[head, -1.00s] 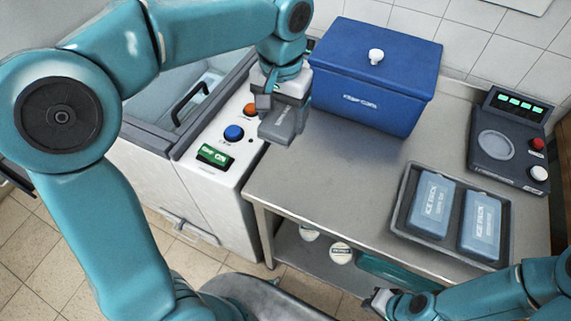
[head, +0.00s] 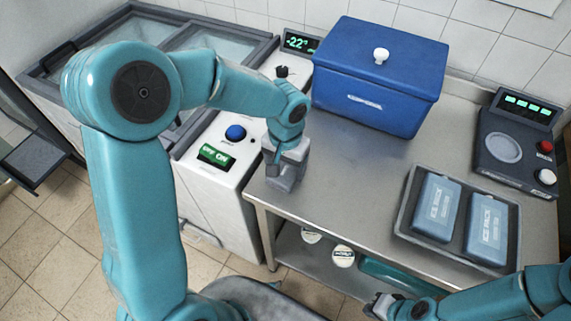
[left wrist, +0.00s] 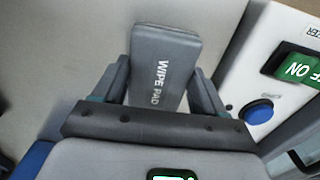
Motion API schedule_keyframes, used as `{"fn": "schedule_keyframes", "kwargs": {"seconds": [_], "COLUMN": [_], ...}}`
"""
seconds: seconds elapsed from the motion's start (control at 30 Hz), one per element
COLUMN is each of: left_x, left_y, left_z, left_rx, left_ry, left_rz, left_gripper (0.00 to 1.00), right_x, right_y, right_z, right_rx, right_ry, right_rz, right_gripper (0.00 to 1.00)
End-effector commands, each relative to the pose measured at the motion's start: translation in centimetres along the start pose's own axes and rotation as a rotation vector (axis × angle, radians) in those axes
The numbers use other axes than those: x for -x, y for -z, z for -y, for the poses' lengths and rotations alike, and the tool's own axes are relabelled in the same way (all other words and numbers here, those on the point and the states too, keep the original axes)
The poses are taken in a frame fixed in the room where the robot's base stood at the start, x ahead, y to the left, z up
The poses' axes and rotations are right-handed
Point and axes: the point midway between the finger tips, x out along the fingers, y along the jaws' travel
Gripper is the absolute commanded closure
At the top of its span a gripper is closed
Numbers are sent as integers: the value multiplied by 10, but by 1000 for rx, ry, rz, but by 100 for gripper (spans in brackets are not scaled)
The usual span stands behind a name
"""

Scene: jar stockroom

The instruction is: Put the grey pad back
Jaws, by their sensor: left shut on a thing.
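The grey pad (left wrist: 165,55), marked WIPE PAD, sits between the fingers of my left gripper (left wrist: 160,92) in the left wrist view. In the head view my left gripper (head: 285,165) is shut on it, pointing down over the left end of the steel table (head: 345,185). The pad is mostly hidden by the gripper there, and I cannot tell whether it touches the tabletop. My right gripper (head: 380,304) is at the lower right, in front of the table, too small to tell open from shut.
A blue lidded box (head: 375,85) stands at the table's back. A grey tray (head: 405,215) with two blue ice packs (head: 437,208) and a scale (head: 500,148) are on the right. A freezer (head: 225,175) with a blue button (head: 235,132) adjoins the left. The table's middle is clear.

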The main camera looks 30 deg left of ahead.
Motion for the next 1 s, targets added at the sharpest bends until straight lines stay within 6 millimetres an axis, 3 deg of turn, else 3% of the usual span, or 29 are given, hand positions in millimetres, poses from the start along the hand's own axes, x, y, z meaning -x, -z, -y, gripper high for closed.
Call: {"fn": "schedule_keyframes", "kwargs": {"seconds": [0.27,0.3,0.37,0.77,1.0], "left_x": [-4,-3,-2,7,59], "left_y": [0,0,0,0,1], "left_z": [0,0,0,0,0], "left_rx": [0,0,0,0,0], "left_ry": [0,0,0,1,0], "left_rz": [0,0,0,-2,-6], "left_gripper": [62,22,3,3,3], "right_x": [-4,-4,-3,1,4], "right_y": [0,0,0,0,0], "right_z": [-2,-1,-1,0,1], "right_rx": [0,0,0,0,0], "right_ry": [0,0,0,0,0], "right_rz": [0,0,0,0,0], "right_gripper": [100,100,100,100,100]}}
